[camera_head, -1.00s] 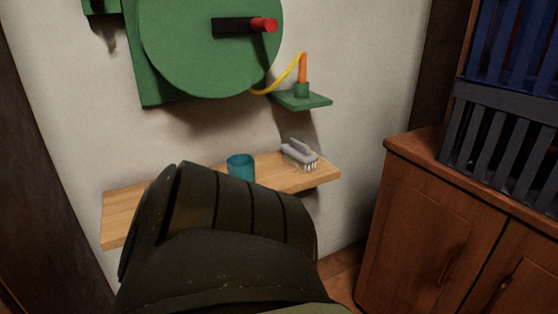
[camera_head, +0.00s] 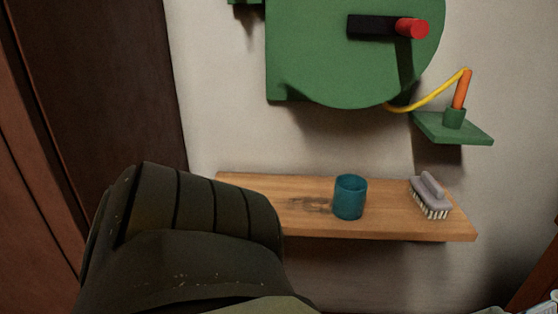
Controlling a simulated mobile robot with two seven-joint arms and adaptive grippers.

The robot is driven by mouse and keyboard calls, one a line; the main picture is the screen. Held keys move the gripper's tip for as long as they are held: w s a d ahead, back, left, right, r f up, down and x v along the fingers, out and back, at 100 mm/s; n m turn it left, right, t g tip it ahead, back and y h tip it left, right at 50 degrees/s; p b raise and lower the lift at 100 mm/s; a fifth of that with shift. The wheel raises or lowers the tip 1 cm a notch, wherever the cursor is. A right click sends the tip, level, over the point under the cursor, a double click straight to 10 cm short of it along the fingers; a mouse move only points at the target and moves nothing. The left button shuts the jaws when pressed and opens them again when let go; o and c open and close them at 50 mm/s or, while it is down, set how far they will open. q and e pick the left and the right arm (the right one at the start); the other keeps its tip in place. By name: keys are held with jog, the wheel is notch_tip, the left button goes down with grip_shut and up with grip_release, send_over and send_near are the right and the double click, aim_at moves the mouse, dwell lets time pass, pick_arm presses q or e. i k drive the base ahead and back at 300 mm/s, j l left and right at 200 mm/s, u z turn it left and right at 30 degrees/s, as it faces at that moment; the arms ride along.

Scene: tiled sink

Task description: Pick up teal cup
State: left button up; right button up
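The teal cup (camera_head: 349,198) stands upright on a wooden wall shelf (camera_head: 420,224), a little right of the picture's middle. Its open rim faces up and nothing touches it. A dark, ribbed arm part of mine fills the lower left and covers the shelf's left front. It is apart from the cup in the picture. Neither gripper's fingers can be seen.
A grey scrub brush (camera_head: 430,196) lies on the shelf to the right of the cup. Above are a green disc (camera_head: 340,50) with a red-tipped handle (camera_head: 411,28) and a small green ledge (camera_head: 453,128) holding an orange stick (camera_head: 460,90). Dark wood stands at left.

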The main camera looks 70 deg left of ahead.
aim_at(349, 197)
jog(key=u, duration=1.65)
